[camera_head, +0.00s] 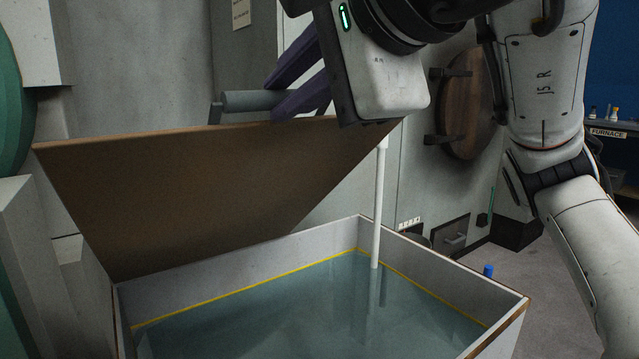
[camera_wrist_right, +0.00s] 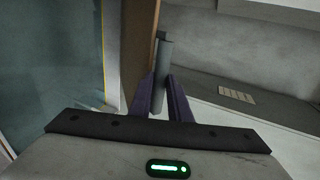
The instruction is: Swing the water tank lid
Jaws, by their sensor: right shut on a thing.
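The water tank (camera_head: 240,257) is an open box with white walls and a yellow line around the inside, filled with blue-green water (camera_head: 300,310). Its brown lid (camera_head: 220,185) is raised and tilted up along the tank's far left side. A grey bar handle (camera_head: 243,101) stands on the lid's upper edge. My right gripper (camera_head: 280,98) has purple fingers shut on the handle's right part. In the right wrist view the handle (camera_wrist_right: 162,70) lies between the two fingers (camera_wrist_right: 160,98), beside the lid's edge (camera_wrist_right: 138,50). My left gripper is not in view.
A white pipe (camera_head: 379,205) stands upright in the tank's back corner. A round wooden disc (camera_head: 468,105) is mounted on the wall behind my right arm. A small blue item (camera_head: 488,270) shows beyond the right wall. Open floor (camera_head: 545,300) lies to the right.

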